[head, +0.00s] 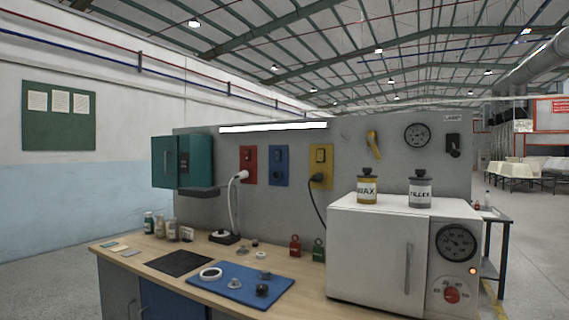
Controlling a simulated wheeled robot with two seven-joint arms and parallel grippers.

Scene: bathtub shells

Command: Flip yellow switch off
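A yellow switch plate (327,178) is on the grey back panel, right of a blue plate and a red plate. It has a dark-framed switch (320,155) on its upper part. A black cord (314,202) is plugged in below the switch and hangs toward the bench. The switch is too small here to tell its position. Neither of my grippers is in view.
A wooden bench (205,290) holds a blue mat (240,272) with several small parts. A white oven (380,250) stands at the right with two jars on top. A teal cabinet (170,160) hangs at left.

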